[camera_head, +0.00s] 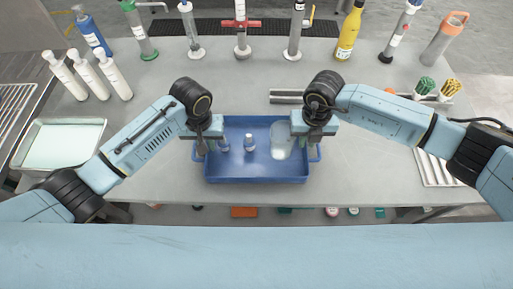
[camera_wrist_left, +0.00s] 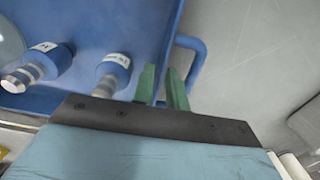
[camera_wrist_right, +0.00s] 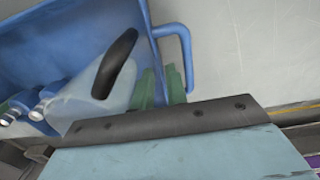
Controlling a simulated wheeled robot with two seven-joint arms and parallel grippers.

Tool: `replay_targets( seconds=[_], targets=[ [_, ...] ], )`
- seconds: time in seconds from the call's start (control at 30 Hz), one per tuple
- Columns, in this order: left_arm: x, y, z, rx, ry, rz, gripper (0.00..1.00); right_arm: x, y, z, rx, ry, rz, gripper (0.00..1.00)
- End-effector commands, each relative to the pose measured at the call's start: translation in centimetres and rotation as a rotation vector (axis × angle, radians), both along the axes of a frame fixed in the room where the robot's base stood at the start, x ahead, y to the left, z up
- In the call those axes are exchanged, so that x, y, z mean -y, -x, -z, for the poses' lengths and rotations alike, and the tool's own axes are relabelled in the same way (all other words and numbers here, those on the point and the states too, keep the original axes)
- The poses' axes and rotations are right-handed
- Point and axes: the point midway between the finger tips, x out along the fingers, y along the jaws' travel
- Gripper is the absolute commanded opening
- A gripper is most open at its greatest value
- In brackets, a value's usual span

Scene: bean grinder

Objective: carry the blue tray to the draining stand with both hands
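The blue tray (camera_head: 257,181) is at the middle of the grey table, level, with a loop handle at each end. It holds two blue-capped bottles (camera_head: 249,143) (camera_wrist_left: 113,70) and a clear jug (camera_head: 282,142), whose black handle (camera_wrist_right: 115,62) shows in the right wrist view. My left gripper (camera_head: 203,147) is at the tray's left end, green fingers (camera_wrist_left: 162,82) closed close around the end wall beside the handle. My right gripper (camera_head: 311,147) is at the right end, fingers (camera_wrist_right: 162,86) likewise either side of the wall. Finger contact is hard to see.
Several bottles and dispensers (camera_head: 241,38) line the table's back edge. White bottles (camera_head: 115,75) and a pale tray (camera_head: 62,145) stand left. Brushes (camera_head: 449,90) and a ribbed white rack (camera_head: 436,168) are right. A metal piece (camera_head: 286,96) lies behind the tray. Bare table (camera_head: 355,165) lies beside it.

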Motion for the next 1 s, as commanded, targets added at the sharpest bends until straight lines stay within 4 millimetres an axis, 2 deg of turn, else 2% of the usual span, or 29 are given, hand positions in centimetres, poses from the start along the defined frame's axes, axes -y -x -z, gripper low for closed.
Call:
replay_targets(
  seconds=[0.37, 0.4, 0.5, 1.0],
  targets=[
    [0.01, 0.03, 0.63, 0.000, 0.000, 0.000, 0.15, -0.02, 0.02, 0.64, 0.000, 0.000, -0.002, 0.15],
    [0.02, 0.03, 0.63, -0.001, 0.000, 0.000, 0.13, -0.02, 0.02, 0.63, 0.000, 0.000, -0.001, 0.13],
    [0.02, 0.03, 0.61, -0.001, 0.000, 0.000, 0.00, -0.01, 0.02, 0.62, 0.000, 0.000, -0.001, 0.00],
    [0.05, -0.03, 0.49, 0.001, 0.001, 0.000, 0.00, -0.02, -0.04, 0.50, 0.001, -0.001, -0.001, 0.00]
  ],
)
